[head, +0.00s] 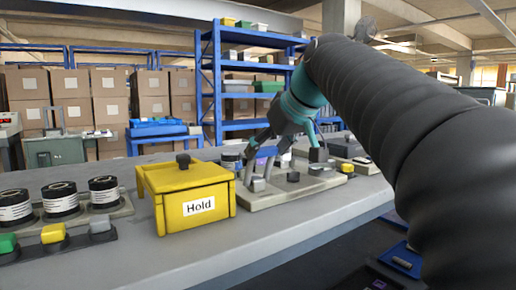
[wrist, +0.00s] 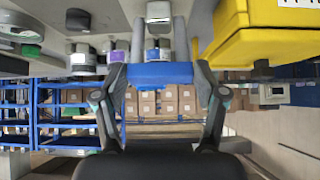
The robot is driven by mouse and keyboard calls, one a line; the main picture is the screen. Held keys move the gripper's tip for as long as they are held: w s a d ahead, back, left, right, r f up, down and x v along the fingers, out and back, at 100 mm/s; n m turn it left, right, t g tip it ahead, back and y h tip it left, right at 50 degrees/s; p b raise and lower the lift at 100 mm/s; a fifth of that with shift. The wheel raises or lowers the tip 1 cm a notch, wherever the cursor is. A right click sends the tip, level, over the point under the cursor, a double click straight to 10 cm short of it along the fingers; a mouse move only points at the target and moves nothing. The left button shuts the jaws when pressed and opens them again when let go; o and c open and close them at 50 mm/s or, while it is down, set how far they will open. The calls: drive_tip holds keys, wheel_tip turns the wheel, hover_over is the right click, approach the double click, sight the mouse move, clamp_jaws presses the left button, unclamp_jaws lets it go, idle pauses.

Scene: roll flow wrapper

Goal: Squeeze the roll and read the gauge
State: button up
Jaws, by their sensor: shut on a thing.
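My gripper (wrist: 160,78) points down over a light fixture plate (head: 330,180) on the bench. Its two fingers stand on either side of a blue piece (wrist: 161,74), seemingly the roll, and touch its ends in the wrist view.
A yellow box marked "Hold" (head: 188,200) stands just left of the fixture. Black rolls with white bands (head: 61,199) sit in a tray at far left, with green, yellow and grey buttons (head: 54,233) in front. Blue shelving (head: 209,80) and cartons (head: 104,103) stand behind.

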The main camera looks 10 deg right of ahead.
drive_tip(key=shift+s+d+f, duration=0.25)
drive_tip(key=shift+s+f, duration=0.2)
drive_tip(key=shift+s, duration=0.05)
drive_tip(key=shift+f, duration=0.1)
drive_tip(key=o, duration=1.7)
drive_tip(key=shift+c, duration=0.2)
drive_tip(key=v, duration=1.2)
